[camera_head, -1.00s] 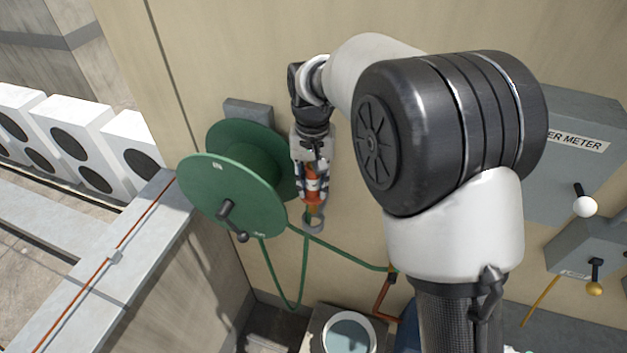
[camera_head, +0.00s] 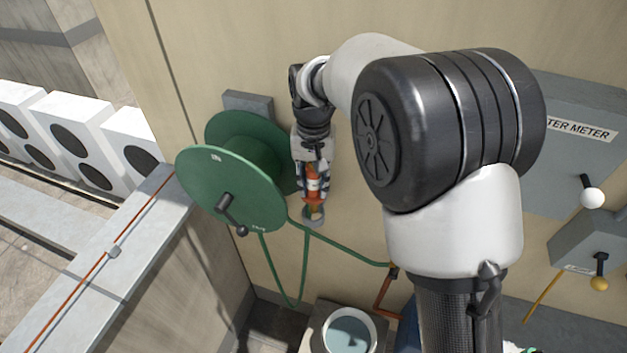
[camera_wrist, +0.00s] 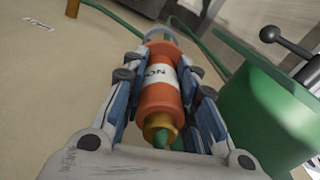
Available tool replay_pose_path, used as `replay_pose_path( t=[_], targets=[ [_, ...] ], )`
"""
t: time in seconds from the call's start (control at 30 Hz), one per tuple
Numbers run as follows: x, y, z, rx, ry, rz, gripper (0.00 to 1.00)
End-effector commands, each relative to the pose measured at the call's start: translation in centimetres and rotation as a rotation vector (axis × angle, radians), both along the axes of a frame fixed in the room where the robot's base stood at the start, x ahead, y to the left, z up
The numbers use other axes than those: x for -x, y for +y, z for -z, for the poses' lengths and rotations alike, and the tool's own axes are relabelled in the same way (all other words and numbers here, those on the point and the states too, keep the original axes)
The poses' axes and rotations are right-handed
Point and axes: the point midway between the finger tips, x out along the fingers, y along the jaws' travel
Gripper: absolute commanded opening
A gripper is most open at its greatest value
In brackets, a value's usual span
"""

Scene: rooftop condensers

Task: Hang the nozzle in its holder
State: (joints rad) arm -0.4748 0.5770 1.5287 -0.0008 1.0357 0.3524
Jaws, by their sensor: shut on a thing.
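The orange nozzle (camera_head: 314,186) with a white band and a brass end is between the fingers of my gripper (camera_head: 315,174), which is shut on it. In the wrist view the nozzle (camera_wrist: 160,88) lies between both fingers of my gripper (camera_wrist: 163,82), its brass collar toward the camera. The grey ring holder (camera_head: 313,215) on the wall is at the nozzle's lower end. The ring (camera_wrist: 170,34) also shows beyond the nozzle's far end in the wrist view. I cannot tell whether the nozzle's tip is inside the ring.
A green hose reel (camera_head: 232,185) with a crank stands close left of my gripper. The green hose (camera_head: 304,270) hangs in a loop below. A grey meter box (camera_head: 575,150) and a box with a yellow-knobbed lever (camera_head: 590,240) are at right. A bucket (camera_head: 350,332) stands below.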

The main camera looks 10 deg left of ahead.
Motion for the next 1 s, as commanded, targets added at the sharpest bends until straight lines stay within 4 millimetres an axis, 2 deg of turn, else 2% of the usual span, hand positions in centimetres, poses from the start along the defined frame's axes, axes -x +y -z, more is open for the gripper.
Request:
replay_pose_path(
  t=[0.47,1.0],
  targets=[
    [0.0,0.0,0.0,0.000,0.000,0.000,0.00],
    [0.0,0.0,1.3,0.000,0.000,0.000,0.00]
  ],
)
